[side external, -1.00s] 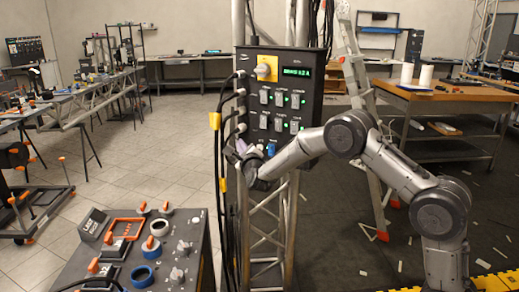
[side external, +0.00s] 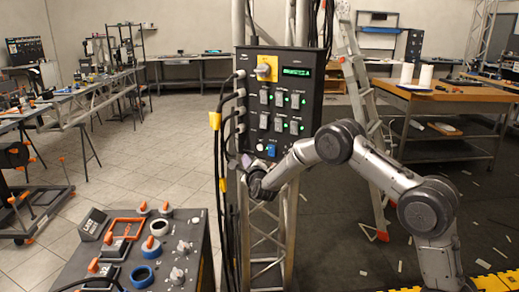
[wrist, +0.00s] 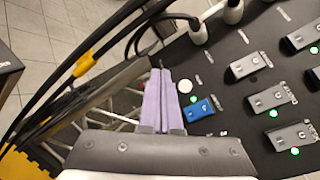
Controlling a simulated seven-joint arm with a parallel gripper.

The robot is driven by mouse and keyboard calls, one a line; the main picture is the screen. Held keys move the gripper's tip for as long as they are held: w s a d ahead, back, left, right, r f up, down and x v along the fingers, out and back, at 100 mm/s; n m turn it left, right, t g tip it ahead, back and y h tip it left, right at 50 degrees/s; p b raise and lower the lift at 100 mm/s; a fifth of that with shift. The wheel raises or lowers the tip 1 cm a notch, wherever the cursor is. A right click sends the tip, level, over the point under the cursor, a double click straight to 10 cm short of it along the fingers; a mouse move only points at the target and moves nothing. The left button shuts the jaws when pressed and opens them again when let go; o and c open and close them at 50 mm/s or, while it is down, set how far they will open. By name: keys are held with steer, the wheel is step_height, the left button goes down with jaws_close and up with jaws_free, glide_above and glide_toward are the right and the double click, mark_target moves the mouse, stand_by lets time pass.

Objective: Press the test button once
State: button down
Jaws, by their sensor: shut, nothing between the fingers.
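The black control box (side external: 287,120) stands mounted on the truss. Low on its face are a round white button (side external: 261,146) and a blue rocker switch (side external: 271,150). The white button (wrist: 185,86) and the blue switch (wrist: 199,111) also show in the wrist view. Their labels are too small to read, so I cannot tell which is the test button. My gripper (wrist: 162,72) has its two lilac fingers together with nothing between them. In the side view my gripper (side external: 247,161) is below and left of the white button, apparently apart from it.
Grey toggle switches with green lights (side external: 279,99), a yellow-backed knob (side external: 266,68) and a green display (side external: 296,72) sit above. Black cables (side external: 218,175) hang close left of my gripper. A console (side external: 140,255) stands at front left, a ladder (side external: 362,120) behind right.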

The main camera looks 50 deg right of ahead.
steer(key=shift+w+d, duration=0.2)
steer(key=shift+d, duration=0.9)
steer(key=shift+w+d, duration=0.15)
steer(key=shift+d, duration=0.95)
steer(key=shift+w+d, duration=0.2)
steer(key=shift+d, duration=0.9)
steer(key=shift+d, duration=0.1)
steer(key=shift+w+d, duration=0.1)
steer(key=shift+d, duration=0.2)
steer(key=shift+d, duration=0.45)
steer(key=shift+a, duration=0.85)
steer(key=shift+s+a, duration=0.2)
steer(key=shift+a, duration=0.65)
steer(key=shift+s+a, duration=0.15)
steer(key=shift+a, duration=0.65)
steer(key=shift+s+a, duration=0.2)
steer(key=shift+a, duration=0.65)
